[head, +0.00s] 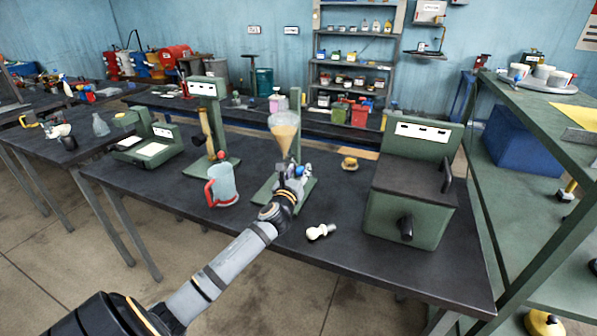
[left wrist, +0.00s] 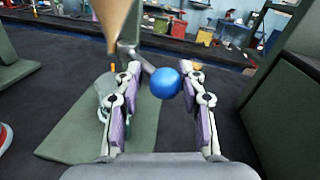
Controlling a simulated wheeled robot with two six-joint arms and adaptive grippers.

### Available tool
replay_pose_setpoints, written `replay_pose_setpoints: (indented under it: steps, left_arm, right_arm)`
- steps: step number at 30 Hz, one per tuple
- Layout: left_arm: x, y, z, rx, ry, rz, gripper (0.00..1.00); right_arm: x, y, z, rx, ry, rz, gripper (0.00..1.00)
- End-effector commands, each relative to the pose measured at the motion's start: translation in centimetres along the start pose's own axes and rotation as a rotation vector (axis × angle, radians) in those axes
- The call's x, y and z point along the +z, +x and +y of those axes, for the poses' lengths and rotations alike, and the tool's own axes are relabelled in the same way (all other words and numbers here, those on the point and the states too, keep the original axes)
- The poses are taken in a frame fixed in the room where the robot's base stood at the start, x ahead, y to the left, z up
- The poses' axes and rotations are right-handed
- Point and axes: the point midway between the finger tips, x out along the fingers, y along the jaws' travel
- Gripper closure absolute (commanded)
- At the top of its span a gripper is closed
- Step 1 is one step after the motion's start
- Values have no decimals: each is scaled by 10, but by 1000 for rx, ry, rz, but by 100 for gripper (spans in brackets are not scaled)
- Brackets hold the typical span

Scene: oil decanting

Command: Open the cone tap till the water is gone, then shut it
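The glass cone (head: 284,134) hangs on a green stand and holds tan liquid; its lower part shows in the left wrist view (left wrist: 113,20). I cannot make out a separate water layer. Below it, the tap has a blue ball knob (left wrist: 165,83) on a grey lever. My left gripper (head: 289,186) is at the tap. In the left wrist view its fingers (left wrist: 160,72) are open on either side of the blue knob, with the right finger close to it. A glass vessel (left wrist: 104,88) is partly hidden behind the left finger. My right gripper is not in view.
A jug with a red handle (head: 221,186) stands left of the stand base (head: 262,196). A white stopper-like piece (head: 320,231) lies near the table's front edge. A green box machine (head: 410,195) stands right, and another green stand (head: 205,90) is behind left.

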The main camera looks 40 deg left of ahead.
Motion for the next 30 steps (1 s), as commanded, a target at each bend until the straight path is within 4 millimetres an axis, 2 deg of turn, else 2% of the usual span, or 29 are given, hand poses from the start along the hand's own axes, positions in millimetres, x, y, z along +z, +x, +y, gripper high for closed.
replay_pose_setpoints:
  steps: [1,4,17,23,30]
  left_arm:
    - [1,0,0,-2,0,-1,87]
    - [1,0,-1,-2,0,-2,100]
    - [2,2,-5,27,-3,-13,100]
    - [1,8,-13,130,-8,-35,100]
    - [-3,22,-24,331,-8,-74,100]
  right_arm:
    - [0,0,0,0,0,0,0]
    - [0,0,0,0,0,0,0]
    - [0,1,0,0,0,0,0]
    - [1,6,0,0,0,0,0]
    - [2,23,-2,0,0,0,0]
